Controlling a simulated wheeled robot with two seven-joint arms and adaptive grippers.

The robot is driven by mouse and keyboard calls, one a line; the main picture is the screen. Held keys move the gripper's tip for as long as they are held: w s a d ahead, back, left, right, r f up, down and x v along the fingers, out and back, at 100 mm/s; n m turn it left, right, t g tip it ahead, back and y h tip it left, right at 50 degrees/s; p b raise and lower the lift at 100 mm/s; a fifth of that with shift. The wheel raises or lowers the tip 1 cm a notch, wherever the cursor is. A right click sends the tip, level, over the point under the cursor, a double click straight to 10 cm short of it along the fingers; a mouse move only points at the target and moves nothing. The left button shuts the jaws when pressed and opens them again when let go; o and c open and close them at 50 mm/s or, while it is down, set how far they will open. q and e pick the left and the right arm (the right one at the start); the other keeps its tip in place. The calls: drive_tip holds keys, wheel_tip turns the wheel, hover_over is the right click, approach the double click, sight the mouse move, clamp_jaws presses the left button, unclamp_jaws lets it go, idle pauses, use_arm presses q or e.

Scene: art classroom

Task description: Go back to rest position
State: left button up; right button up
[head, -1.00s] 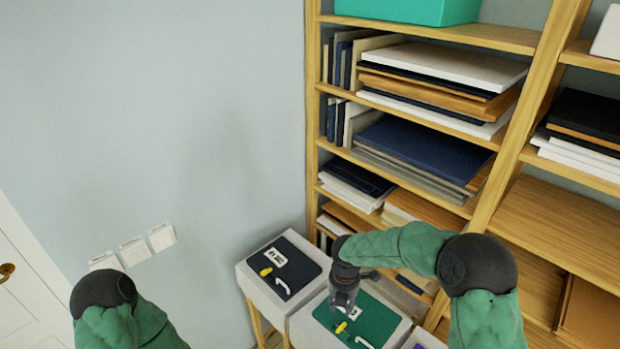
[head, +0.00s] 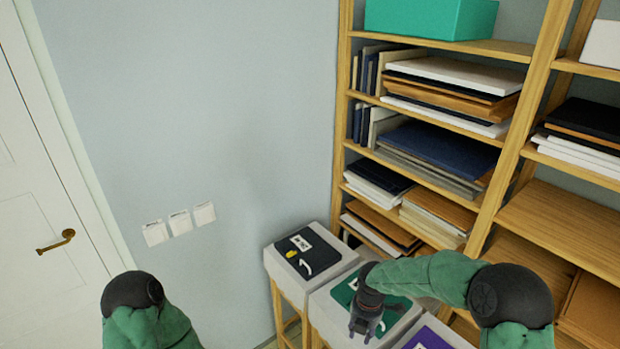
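My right gripper (head: 366,331) hangs pointing down over the front part of the box with the green panel (head: 394,303). Its fingers look spread, with nothing visible between them. My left arm shows only as a green sleeve and dark joint at the bottom left, and its gripper is out of view. A box with a dark panel (head: 320,256), bearing a white label and a yellow piece, stands just left of the green one. A box with a purple panel (head: 440,334) is at the bottom edge, partly cut off.
A wooden shelf unit (head: 343,120) with stacked boards stands behind the boxes. A white door (head: 40,230) with a brass handle is at the left. White switches (head: 180,222) are on the wall.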

use_arm(q)
wheel_tip(320, 180, down, 21)
drive_tip(key=w+b, duration=0.1)
drive_tip(key=b, duration=1.9)
use_arm(e)
drive_tip(key=s+a+f+m+y, duration=0.1)
drive_tip(key=s+f+m, duration=0.6)
drive_tip(key=f, duration=0.6)
drive_tip(key=s+a+f+m+y, duration=0.1)
drive_tip(key=s+a+f+m, duration=0.1)
drive_tip(key=s+f+m, duration=0.4)
drive_tip(key=s+a+f+m+y, duration=0.1)
drive_tip(key=s+f+m, duration=0.6)
drive_tip(key=f+m, duration=0.7)
wheel_tip(320, 180, down, 6)
drive_tip(key=shift+s+a+m+y, duration=0.25)
drive_tip(key=shift+s+m+y, duration=0.05)
drive_tip(key=shift+s, duration=0.05)
